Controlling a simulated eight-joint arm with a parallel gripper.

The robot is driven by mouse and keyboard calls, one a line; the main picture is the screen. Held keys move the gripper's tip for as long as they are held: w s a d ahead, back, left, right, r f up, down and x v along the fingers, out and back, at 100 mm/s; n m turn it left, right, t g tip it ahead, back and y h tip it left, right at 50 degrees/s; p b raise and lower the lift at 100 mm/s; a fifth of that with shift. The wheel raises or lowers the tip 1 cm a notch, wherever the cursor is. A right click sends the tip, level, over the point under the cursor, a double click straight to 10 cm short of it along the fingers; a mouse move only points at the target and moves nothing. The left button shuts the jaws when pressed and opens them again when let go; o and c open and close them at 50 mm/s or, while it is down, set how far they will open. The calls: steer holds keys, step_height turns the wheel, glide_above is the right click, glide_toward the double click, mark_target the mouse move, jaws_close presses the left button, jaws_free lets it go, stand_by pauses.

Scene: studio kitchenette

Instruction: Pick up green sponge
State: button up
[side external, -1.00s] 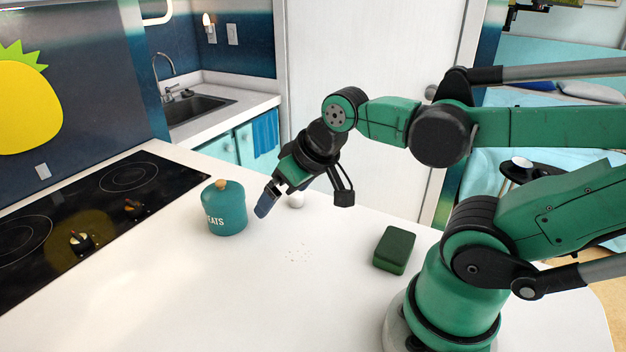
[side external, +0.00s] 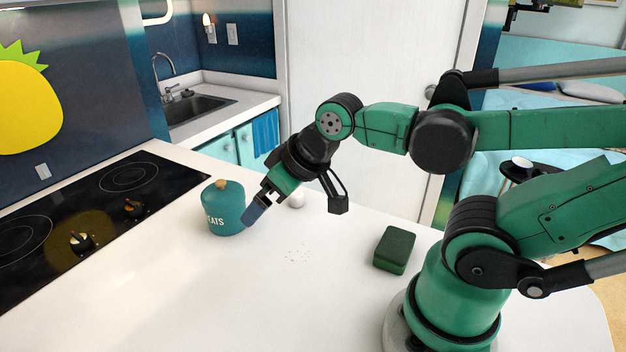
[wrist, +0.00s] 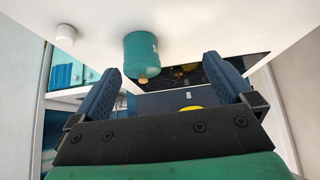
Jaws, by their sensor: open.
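The green sponge (side external: 395,249) is a dark green block lying flat on the white counter, right of the middle in the side external view and close to my arm's base. My gripper (side external: 252,214) is left of the sponge and well apart from it, above the counter near the teal jar. In the wrist view my gripper (wrist: 168,80) has its two blue fingers spread wide with nothing between them gripped. The sponge does not show in the wrist view.
A teal lidded jar (side external: 224,212) stands on the white counter (side external: 200,290) just left of my gripper; it also shows in the wrist view (wrist: 141,52). A small white object (side external: 296,200) stands behind my gripper. A black cooktop (side external: 100,205) is at left. Crumbs lie mid-counter.

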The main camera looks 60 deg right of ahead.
steer(key=m+g, duration=0.7)
steer(key=m, duration=1.1)
glide_above(395, 245)
step_height(395, 245, down, 7)
steer(key=shift+w+r, duration=0.1)
steer(key=shift+r, duration=0.1)
steer(key=shift+f, duration=2.75)
